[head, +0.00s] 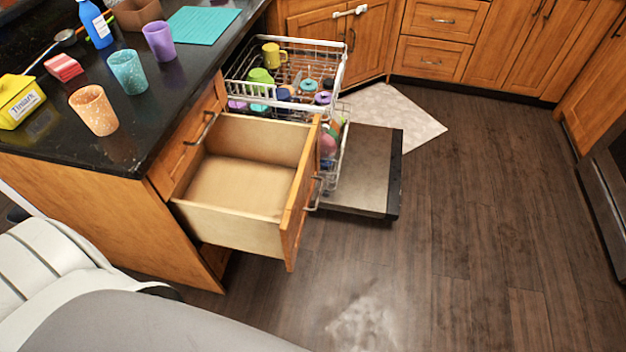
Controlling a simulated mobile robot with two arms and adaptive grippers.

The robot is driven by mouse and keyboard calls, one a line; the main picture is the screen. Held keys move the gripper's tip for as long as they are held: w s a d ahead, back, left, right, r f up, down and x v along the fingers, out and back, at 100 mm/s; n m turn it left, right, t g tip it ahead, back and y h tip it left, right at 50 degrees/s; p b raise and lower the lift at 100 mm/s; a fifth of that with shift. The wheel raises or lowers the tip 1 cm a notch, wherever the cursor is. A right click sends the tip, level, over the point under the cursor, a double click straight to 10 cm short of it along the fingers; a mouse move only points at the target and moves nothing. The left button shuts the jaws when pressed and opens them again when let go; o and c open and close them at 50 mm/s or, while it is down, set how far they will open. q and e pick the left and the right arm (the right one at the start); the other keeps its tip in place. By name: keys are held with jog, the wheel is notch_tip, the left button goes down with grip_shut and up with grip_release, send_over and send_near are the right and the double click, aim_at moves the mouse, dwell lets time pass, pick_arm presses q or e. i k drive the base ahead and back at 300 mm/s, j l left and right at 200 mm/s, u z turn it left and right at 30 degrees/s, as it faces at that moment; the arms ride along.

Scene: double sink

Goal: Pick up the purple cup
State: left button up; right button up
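The purple cup (159,41) stands upright on the black countertop (175,85), near its edge and behind the teal cup. A teal cup (128,71) and an orange speckled cup (94,109) stand in front of it in a slanting row. Neither of my grippers shows in the head view. Nothing touches the purple cup.
An empty wooden drawer (245,165) is pulled out below the counter. Behind it, a dishwasher rack (335,62) with dishes is out over its lowered door (365,170). A blue bottle (96,24), teal mat (203,24) and yellow box (17,101) are on the counter. Floor at right is clear.

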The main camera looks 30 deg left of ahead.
aim_at(158, 34)
jog(key=u, duration=1.65)
jog(key=i+l+u, duration=0.1)
